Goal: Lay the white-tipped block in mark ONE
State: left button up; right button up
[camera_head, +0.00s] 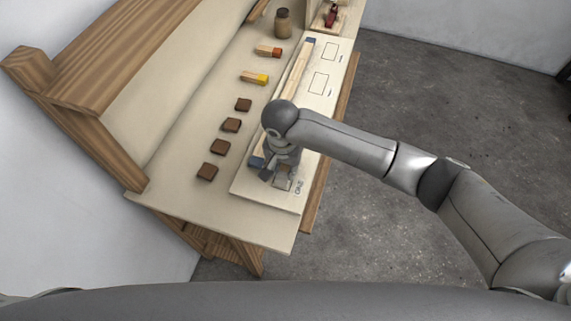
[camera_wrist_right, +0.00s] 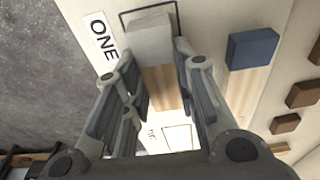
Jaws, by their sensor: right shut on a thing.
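My right gripper (camera_head: 280,172) is low over the near end of the pale board, beside the label ONE (camera_head: 299,187). In the right wrist view the gripper (camera_wrist_right: 155,105) is shut on the white-tipped block, between its two fingers. The block's pale tip (camera_wrist_right: 150,42) and wooden body show there. The outline of mark ONE (camera_wrist_right: 147,11) shows past the tip, with its label (camera_wrist_right: 103,36) to the left. The block covers part of the outline; I cannot tell if it touches the board. My left gripper is not in view.
A long wooden strip with blue ends (camera_head: 311,41) lies along the board, close to the gripper. A yellow-tipped block (camera_head: 254,77), a red-tipped block (camera_head: 268,51), several brown blocks (camera_head: 231,125) and a jar (camera_head: 282,22) stand on the bench. Two outlined marks (camera_head: 319,83) farther up are empty.

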aim_at(284, 173)
jog(key=shift+f, duration=0.35)
jog(key=shift+f, duration=0.1)
jog(key=o, duration=1)
notch_tip(284, 173, up, 12)
jog(key=s+b, duration=0.1)
jog(key=shift+s+a, duration=0.2)
jog(key=shift+a, duration=0.05)
